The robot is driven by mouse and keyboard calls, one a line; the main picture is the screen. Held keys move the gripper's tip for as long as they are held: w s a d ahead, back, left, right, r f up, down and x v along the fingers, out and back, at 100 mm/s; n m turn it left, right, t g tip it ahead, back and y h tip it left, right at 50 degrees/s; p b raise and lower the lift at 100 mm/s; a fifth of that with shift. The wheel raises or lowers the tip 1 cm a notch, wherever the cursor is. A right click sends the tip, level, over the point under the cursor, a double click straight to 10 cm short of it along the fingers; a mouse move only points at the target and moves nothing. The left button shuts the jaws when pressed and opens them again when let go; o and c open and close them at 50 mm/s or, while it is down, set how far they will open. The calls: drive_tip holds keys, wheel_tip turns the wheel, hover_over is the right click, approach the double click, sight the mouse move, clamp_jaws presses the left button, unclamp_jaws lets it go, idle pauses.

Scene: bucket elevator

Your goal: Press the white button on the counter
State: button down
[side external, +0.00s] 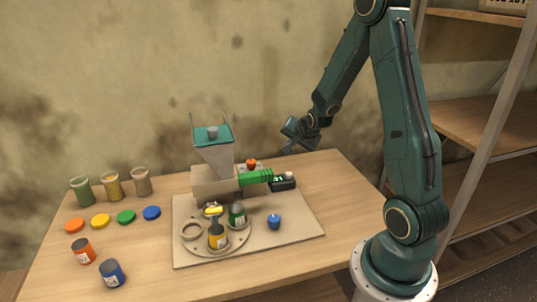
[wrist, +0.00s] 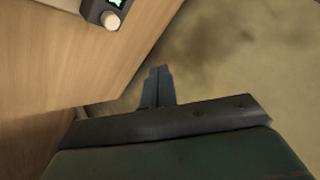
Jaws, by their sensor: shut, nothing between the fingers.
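The white button (wrist: 111,20) sits on the edge of a small dark counter box (wrist: 97,8) with a green lit display, at the top left of the wrist view. In the side view, the dark counter (side external: 283,184) stands at the right end of the green part of the machine, with the small pale button (side external: 289,174) on top. My gripper (side external: 289,147) hangs in the air above and behind the counter, apart from it. In the wrist view my gripper's fingers (wrist: 158,73) are together and empty, pointing away from the button.
The bucket elevator machine (side external: 213,160) stands on a pale board (side external: 300,232) on the wooden table (side external: 340,190). An orange knob (side external: 251,164) is behind the green part. Several jars and coloured lids stand at the left. A shelf (side external: 480,120) is at the right.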

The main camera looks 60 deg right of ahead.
sight(290, 175)
drive_tip(key=shift+f, duration=0.15)
drive_tip(key=shift+f, duration=4.2)
drive_tip(key=shift+f, duration=0.25)
drive_tip(key=shift+f, duration=0.2)
drive_tip(key=shift+f, duration=0.5)
drive_tip(key=shift+r, duration=0.95)
drive_tip(key=shift+r, duration=0.1)
idle(0.3)
drive_tip(key=shift+r, duration=2.4)
